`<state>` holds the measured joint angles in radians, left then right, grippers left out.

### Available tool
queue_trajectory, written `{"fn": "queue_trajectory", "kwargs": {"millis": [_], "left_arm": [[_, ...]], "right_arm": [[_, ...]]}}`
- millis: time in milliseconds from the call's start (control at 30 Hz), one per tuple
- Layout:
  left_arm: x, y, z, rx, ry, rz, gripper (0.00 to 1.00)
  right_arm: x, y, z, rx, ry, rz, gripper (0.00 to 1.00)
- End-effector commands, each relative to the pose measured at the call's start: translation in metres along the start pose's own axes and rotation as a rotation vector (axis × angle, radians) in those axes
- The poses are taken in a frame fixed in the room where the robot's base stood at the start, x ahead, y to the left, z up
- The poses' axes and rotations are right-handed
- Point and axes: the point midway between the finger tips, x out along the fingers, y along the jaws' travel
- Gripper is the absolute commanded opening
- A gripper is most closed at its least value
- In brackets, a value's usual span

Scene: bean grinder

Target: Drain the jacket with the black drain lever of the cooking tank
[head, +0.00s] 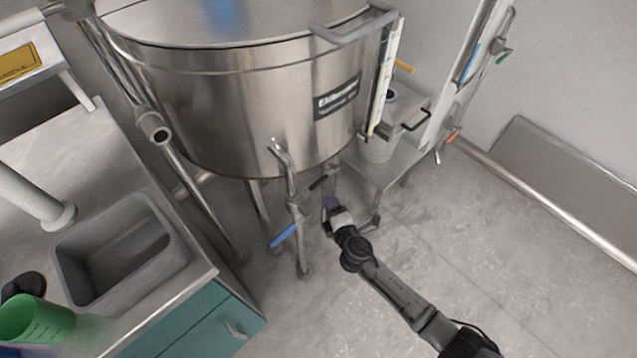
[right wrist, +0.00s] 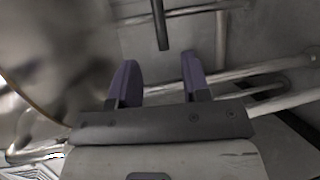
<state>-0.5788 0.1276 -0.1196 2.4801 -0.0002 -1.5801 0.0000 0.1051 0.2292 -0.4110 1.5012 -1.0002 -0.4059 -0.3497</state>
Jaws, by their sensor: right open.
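The steel cooking tank (head: 240,105) stands on legs at the top centre of the head view. The black drain lever (head: 319,183) is small and dark below the tank's lower edge. In the right wrist view it appears as a dark rod (right wrist: 160,25) pointing down from the top, ahead of the gap between my fingers. My right gripper (head: 329,203) is below and close to the lever in the head view. In the right wrist view its purple fingers (right wrist: 157,72) are apart with nothing between them. My left gripper is not in view.
A blue-handled valve lever (head: 284,236) hangs on a pipe left of my right gripper. Tank legs and pipes stand around it. A counter with a sink (head: 180,240) and a green cup (head: 35,320) is at the left. The floor (head: 500,270) at the right is clear.

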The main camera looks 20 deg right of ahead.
Motion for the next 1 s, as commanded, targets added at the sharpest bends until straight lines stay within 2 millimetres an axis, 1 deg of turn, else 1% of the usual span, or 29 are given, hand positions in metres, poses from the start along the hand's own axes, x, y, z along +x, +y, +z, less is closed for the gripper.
{"fn": "queue_trajectory", "kwargs": {"millis": [33, 200, 300, 500, 700, 1000], "left_arm": [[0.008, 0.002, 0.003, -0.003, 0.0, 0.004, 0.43], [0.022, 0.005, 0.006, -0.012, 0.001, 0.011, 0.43], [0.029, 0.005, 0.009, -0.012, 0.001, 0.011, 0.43], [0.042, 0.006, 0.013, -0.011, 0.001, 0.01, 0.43], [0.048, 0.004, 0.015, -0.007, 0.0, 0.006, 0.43], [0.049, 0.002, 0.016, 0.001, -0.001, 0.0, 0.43]], "right_arm": [[0.012, -0.003, -0.001, 0.0, 0.0, 0.002, 0.43], [0.044, -0.004, -0.001, 0.001, 0.0, 0.001, 0.43], [0.062, -0.004, -0.001, 0.001, 0.0, 0.001, 0.43], [0.089, -0.003, -0.001, 0.002, 0.0, 0.0, 0.43], [0.103, -0.002, -0.001, 0.004, 0.0, -0.001, 0.43], [0.107, 0.0, -0.001, 0.004, 0.0, -0.002, 0.43]]}}
